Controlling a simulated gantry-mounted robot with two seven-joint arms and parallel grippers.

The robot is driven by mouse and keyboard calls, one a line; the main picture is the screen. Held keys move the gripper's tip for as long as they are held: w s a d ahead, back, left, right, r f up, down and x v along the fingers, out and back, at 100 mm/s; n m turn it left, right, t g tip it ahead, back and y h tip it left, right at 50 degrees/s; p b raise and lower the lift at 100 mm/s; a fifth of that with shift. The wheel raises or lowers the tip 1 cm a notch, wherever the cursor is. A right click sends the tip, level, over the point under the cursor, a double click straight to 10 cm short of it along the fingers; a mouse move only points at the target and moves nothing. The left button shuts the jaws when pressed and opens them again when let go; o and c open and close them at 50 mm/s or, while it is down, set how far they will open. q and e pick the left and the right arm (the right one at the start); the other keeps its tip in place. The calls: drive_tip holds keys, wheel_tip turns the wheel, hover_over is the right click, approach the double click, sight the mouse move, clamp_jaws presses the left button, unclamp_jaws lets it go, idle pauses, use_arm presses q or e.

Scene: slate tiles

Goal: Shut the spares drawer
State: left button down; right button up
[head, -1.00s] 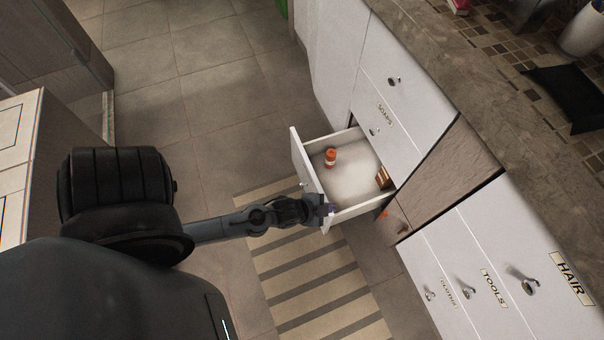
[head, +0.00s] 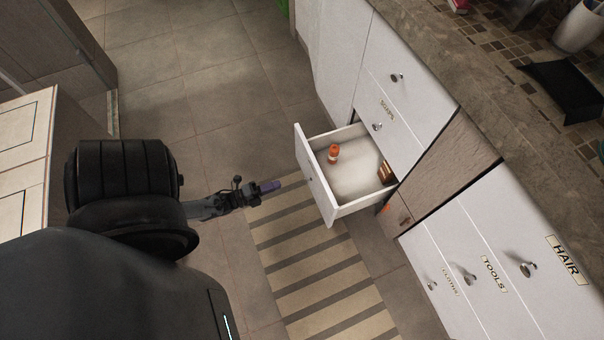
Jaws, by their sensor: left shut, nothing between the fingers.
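An open white drawer (head: 316,186) juts out from the lower part of the left cabinet, below the drawer labelled soaps. Its own label is not visible, so I cannot read whether it says spares. An orange-and-white bottle (head: 334,152) and a brown box (head: 386,173) are inside it. My left gripper (head: 272,186) is shut and empty. It is in front of the drawer front, to its left in the picture, with a gap between them. My right gripper is not in view.
The right cabinet has closed drawers labelled tools (head: 484,268) and hair (head: 540,245). A stone countertop (head: 470,95) runs above. A striped rug (head: 310,265) lies on the tiled floor (head: 200,80), which is clear.

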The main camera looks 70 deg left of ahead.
sight(316, 171)
use_arm(q)
drive_tip(key=w+b, duration=0.4)
drive_tip(key=w, duration=0.9)
drive_tip(key=shift+w, duration=0.35)
drive_tip(key=shift+d, duration=0.1)
